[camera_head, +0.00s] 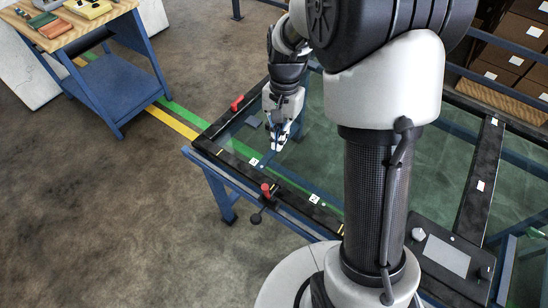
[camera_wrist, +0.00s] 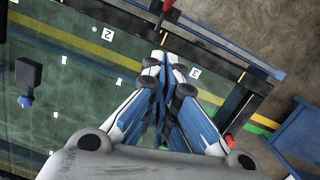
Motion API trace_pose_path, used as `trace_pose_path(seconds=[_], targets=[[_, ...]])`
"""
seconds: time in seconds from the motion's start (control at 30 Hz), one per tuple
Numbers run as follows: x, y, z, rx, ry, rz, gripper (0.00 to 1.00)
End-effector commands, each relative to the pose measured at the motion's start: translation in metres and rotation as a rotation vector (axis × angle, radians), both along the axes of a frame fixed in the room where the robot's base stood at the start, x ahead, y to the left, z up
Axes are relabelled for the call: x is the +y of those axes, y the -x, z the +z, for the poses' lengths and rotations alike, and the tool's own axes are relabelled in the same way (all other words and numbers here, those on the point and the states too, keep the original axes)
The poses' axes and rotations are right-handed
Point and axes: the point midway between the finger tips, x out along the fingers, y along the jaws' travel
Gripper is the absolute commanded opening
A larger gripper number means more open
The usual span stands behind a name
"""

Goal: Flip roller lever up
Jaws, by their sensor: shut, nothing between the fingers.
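Two red-handled levers sit on the dark frame of the glass-topped trolley. The near lever (camera_head: 266,189) stands on the near edge, with a black knob beside it; a red handle also shows at the top of the wrist view (camera_wrist: 168,5). The far lever (camera_head: 237,103) is on the left edge, and a red piece shows at the lower right of the wrist view (camera_wrist: 230,141). I cannot tell which is the roller lever. My gripper (camera_head: 277,147) is shut and empty, pointing down over the glass between the levers, apart from both. Its fingertips (camera_wrist: 163,62) meet in the wrist view.
A blue workbench (camera_head: 110,75) stands at the upper left. Brown boxes (camera_head: 515,40) are at the upper right. The floor to the left is clear, with green and yellow stripes.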

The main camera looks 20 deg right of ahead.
Motion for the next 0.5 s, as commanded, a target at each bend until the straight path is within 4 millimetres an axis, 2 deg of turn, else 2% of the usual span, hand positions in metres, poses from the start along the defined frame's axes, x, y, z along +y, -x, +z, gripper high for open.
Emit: trace_pose_path(seconds=[0.4, 0.5], targets=[[0.008, 0.012, -0.084, 0.004, -0.001, 0.001, 0.0], [0.011, 0.015, -0.1, 0.001, 0.0, 0.002, 0.0]])
